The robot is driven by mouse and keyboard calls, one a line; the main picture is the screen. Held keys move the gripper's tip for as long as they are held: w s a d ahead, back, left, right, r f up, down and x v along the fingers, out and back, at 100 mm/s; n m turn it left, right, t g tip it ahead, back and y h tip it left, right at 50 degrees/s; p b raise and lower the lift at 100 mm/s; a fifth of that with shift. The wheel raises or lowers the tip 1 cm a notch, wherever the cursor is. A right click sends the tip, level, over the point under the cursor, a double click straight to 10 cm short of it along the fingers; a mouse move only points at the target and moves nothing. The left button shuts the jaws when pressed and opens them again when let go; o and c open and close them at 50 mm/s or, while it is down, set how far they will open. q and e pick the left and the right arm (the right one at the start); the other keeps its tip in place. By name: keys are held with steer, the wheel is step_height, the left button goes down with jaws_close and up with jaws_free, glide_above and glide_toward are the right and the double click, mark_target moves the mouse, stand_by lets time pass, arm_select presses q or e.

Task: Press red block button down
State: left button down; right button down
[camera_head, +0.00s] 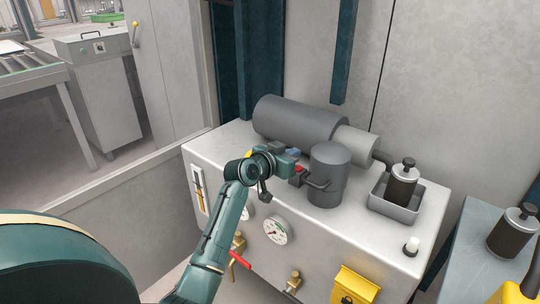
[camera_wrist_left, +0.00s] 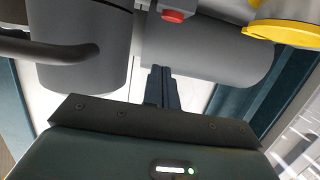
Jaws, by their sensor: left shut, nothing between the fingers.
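The red button (camera_head: 299,168) sits on a small dark block beside the upright grey cylinder (camera_head: 328,172), on top of the pale cabinet. In the left wrist view the red button (camera_wrist_left: 173,15) shows near the top edge, apart from the fingers. My left gripper (camera_head: 294,154) is just behind and left of the button in the head view. In the left wrist view its two fingers (camera_wrist_left: 160,86) are together and empty, pointing toward the grey cylinders. My right gripper is not in view.
A large horizontal grey cylinder (camera_head: 295,120) lies behind the gripper. A curved pipe on the upright cylinder is close to the button. A tray (camera_head: 397,209) holds a dark bottle at right. Gauges (camera_head: 275,231) and a red-handled valve (camera_head: 240,260) are on the cabinet front.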

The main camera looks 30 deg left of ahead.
arm_select(q)
steer(key=v, duration=0.8)
steer(key=shift+s+f+b, duration=0.15)
steer(key=shift+s+b, duration=0.2)
steer(key=shift+f, duration=0.15)
steer(key=s+d+f+g, duration=0.1)
steer(key=s+d+f, duration=0.25)
steer(key=f, duration=0.35)
steer(key=s+d+f+g, duration=0.2)
steer(key=s+d+f, duration=0.15)
steer(key=f, duration=0.35)
steer(key=s+d+f, duration=0.3)
steer(key=s, duration=0.3)
steer(key=s+d+f+m+g, duration=0.1)
steer(key=s+d+f, duration=0.3)
steer(key=s, duration=0.2)
steer(key=s+d+f+h, duration=0.1)
steer(key=s+d+f, duration=0.2)
steer(key=s, duration=0.3)
steer(key=shift+d+f+g, duration=0.15)
steer(key=shift+d+g, duration=0.15)
steer(key=shift+d, duration=0.15)
